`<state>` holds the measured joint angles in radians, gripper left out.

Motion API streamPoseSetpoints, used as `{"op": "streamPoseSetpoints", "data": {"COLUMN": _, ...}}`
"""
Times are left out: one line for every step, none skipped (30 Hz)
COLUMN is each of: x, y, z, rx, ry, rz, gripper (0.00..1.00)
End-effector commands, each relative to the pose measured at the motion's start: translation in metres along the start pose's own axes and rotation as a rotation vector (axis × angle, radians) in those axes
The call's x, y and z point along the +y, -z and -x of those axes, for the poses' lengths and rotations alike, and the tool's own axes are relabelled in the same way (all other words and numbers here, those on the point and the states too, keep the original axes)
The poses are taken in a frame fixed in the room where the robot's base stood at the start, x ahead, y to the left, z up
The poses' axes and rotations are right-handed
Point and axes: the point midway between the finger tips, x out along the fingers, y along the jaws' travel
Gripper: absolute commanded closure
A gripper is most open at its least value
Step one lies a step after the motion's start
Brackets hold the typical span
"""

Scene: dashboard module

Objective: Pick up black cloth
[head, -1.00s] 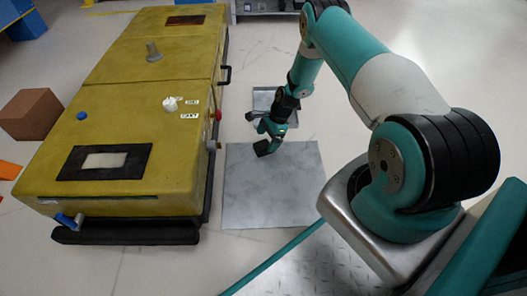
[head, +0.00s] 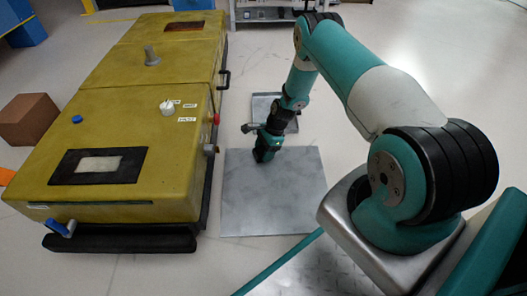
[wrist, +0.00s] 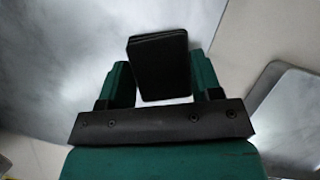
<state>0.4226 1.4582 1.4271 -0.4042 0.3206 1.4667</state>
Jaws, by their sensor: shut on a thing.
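The black cloth (wrist: 158,65) looks like a thick, folded dark block with layered edges. In the wrist view it stands between the two green fingers of my gripper (wrist: 160,80). My gripper is shut on it. In the head view my gripper (head: 264,155) points down over the far left part of a flat grey metal sheet on the floor. The cloth is a small dark patch at the fingertips there, mostly merged with the gripper. I cannot tell whether its lower edge touches the sheet.
The grey metal sheet (head: 285,203) is otherwise bare. A small metal tray (head: 291,98) lies behind my gripper. The long yellow dashboard module (head: 120,125), with knobs and handles, stands close on the left. A brown box (head: 28,118) is at the far left. Floor right of the tray is clear.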

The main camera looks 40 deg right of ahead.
Motion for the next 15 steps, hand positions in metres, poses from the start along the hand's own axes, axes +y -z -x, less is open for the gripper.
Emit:
{"op": "streamPoseSetpoints", "data": {"x": 0.000, "y": -0.001, "z": 0.003, "rx": 0.000, "ry": 0.001, "rz": 0.000, "gripper": 0.68}}
{"op": "streamPoseSetpoints", "data": {"x": 0.000, "y": -0.002, "z": 0.005, "rx": 0.000, "ry": 0.001, "rz": 0.000, "gripper": 0.68}}
{"op": "streamPoseSetpoints", "data": {"x": 0.000, "y": -0.004, "z": 0.009, "rx": 0.000, "ry": 0.000, "rz": 0.000, "gripper": 0.68}}
{"op": "streamPoseSetpoints", "data": {"x": 0.000, "y": -0.005, "z": 0.012, "rx": 0.000, "ry": 0.000, "rz": 0.000, "gripper": 0.68}}
{"op": "streamPoseSetpoints", "data": {"x": 0.000, "y": -0.006, "z": 0.015, "rx": 0.000, "ry": 0.000, "rz": 0.000, "gripper": 0.68}}
{"op": "streamPoseSetpoints", "data": {"x": 0.000, "y": -0.009, "z": 0.021, "rx": 0.000, "ry": 0.001, "rz": 0.000, "gripper": 0.68}}
{"op": "streamPoseSetpoints", "data": {"x": -0.001, "y": -0.011, "z": 0.027, "rx": 0.000, "ry": 0.001, "rz": 0.001, "gripper": 0.68}}
{"op": "streamPoseSetpoints", "data": {"x": -0.001, "y": -0.013, "z": 0.033, "rx": 0.000, "ry": 0.002, "rz": 0.001, "gripper": 0.68}}
{"op": "streamPoseSetpoints", "data": {"x": -0.001, "y": -0.017, "z": 0.042, "rx": 0.000, "ry": 0.002, "rz": 0.001, "gripper": 0.68}}
{"op": "streamPoseSetpoints", "data": {"x": -0.001, "y": -0.020, "z": 0.049, "rx": 0.000, "ry": 0.001, "rz": 0.001, "gripper": 0.68}}
{"op": "streamPoseSetpoints", "data": {"x": -0.001, "y": -0.023, "z": 0.057, "rx": 0.000, "ry": 0.001, "rz": 0.001, "gripper": 0.68}}
{"op": "streamPoseSetpoints", "data": {"x": -0.001, "y": -0.028, "z": 0.068, "rx": 0.000, "ry": 0.002, "rz": 0.001, "gripper": 0.68}}
{"op": "streamPoseSetpoints", "data": {"x": -0.001, "y": -0.032, "z": 0.077, "rx": 0.000, "ry": 0.002, "rz": 0.001, "gripper": 0.68}}
{"op": "streamPoseSetpoints", "data": {"x": -0.001, "y": -0.035, "z": 0.086, "rx": 0.000, "ry": 0.002, "rz": 0.001, "gripper": 0.68}}
{"op": "streamPoseSetpoints", "data": {"x": -0.001, "y": -0.040, "z": 0.098, "rx": 0.000, "ry": 0.003, "rz": 0.001, "gripper": 0.68}}
